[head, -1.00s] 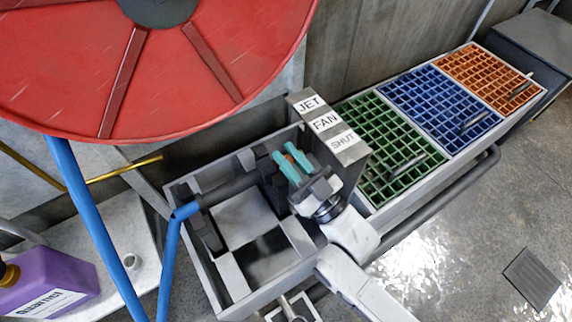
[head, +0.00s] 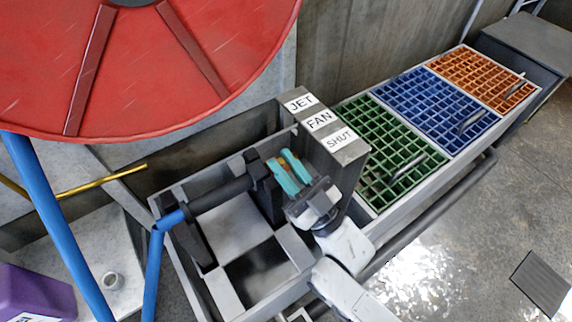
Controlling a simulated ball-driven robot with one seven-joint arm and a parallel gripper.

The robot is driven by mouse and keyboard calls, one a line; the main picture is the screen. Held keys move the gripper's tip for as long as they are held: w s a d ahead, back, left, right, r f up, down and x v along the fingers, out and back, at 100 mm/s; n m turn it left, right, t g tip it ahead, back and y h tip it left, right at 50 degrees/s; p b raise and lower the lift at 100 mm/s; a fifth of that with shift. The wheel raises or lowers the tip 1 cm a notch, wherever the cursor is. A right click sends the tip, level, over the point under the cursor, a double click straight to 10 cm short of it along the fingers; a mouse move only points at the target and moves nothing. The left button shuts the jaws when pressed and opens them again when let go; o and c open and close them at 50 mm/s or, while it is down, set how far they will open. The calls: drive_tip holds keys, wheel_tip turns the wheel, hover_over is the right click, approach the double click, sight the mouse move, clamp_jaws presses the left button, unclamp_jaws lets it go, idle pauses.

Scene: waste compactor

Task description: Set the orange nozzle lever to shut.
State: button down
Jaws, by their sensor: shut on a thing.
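The orange nozzle lever (head: 287,164) shows only as a small orange patch between the teal fingers of my gripper (head: 288,172). My gripper is shut on the lever, and the fingers hide most of it. The dark nozzle (head: 222,193) lies in the grey tray (head: 180,281), joined to a blue hose (head: 172,220). A grey post beside my gripper carries the labels JET (head: 299,103), FAN (head: 319,121) and SHUT (head: 340,138). My fingers are left of the post, nearest the FAN and SHUT labels. The lever's exact setting cannot be told.
A large red hose reel (head: 140,60) fills the upper left. Green (head: 385,150), blue (head: 435,108) and orange (head: 485,78) grid bins stand in a row at the right. A purple jug (head: 35,292) stands at lower left. A yellow rod (head: 103,174) lies behind the tray.

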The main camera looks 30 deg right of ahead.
drive_tip(key=c, duration=1.2)
unclamp_jaws()
drive_tip(key=shift+f, duration=0.1)
drive_tip(key=shift+o, duration=0.2)
drive_tip(key=v, duration=0.7)
drive_tip(key=shift+s, duration=0.2)
drive_tip(key=shift+f, duration=0.1)
